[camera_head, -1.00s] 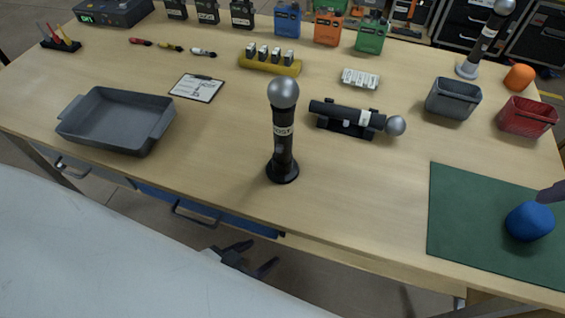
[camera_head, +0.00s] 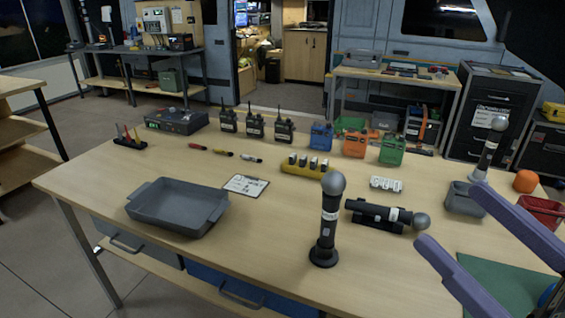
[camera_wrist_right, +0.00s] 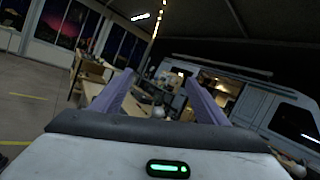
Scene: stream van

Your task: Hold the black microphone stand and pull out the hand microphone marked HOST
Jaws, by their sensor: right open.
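A black hand microphone (camera_head: 331,205) with a grey ball head and a pale label band stands upright in a round black stand (camera_head: 323,257) near the table's front edge. The label is too small to read in the head view now. My right gripper (camera_head: 447,214) has two purple fingers spread apart, empty, to the right of the microphone and above the table. Its fingers also show in the right wrist view (camera_wrist_right: 158,80), pointing forward over a tilted scene, with a small grey ball between them. My left gripper is out of view.
A second black microphone (camera_head: 370,211) lies in a cradle just right of the stand. A third (camera_head: 488,150) stands far right. A grey tray (camera_head: 178,207) is at left, a grey bin (camera_head: 465,199) at right, a green mat (camera_head: 505,287) front right.

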